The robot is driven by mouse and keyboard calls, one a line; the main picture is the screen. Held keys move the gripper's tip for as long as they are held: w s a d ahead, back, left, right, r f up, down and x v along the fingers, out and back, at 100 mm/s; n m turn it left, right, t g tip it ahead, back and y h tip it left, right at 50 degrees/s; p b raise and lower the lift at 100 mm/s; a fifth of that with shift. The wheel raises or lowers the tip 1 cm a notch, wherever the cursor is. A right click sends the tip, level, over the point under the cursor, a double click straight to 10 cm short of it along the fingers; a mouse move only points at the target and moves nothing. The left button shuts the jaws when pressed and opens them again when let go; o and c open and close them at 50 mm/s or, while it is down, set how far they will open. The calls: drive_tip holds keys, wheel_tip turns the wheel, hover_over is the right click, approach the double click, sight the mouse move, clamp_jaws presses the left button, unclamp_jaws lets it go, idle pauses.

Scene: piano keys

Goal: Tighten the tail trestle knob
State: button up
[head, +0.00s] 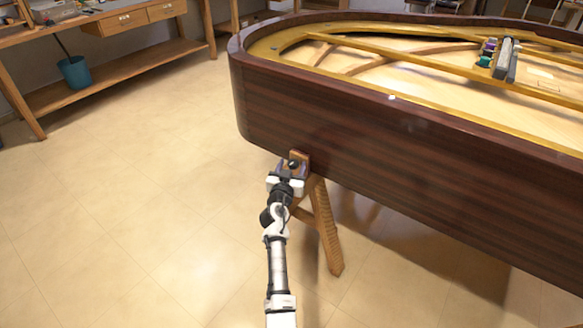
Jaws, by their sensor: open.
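A wooden trestle (326,230) stands under the tail end of a dark brown grand piano case (400,140). A small dark knob (293,164) shows at the top of the trestle, against its wooden block (300,155). My gripper (289,170) is open at the trestle top, with its fingers to either side of the knob. I cannot tell whether the fingers touch the knob. My gripper and wrist hide the lower part of the trestle head.
The piano's open top shows gold frame bars (430,67) and some small tools (500,57). A wooden workbench (110,30) with a blue bucket (75,72) on its lower shelf stands at the back left. The tiled floor (150,200) on the left is clear.

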drive_tip(key=c, duration=1)
drive_tip(key=shift+o, duration=0.2)
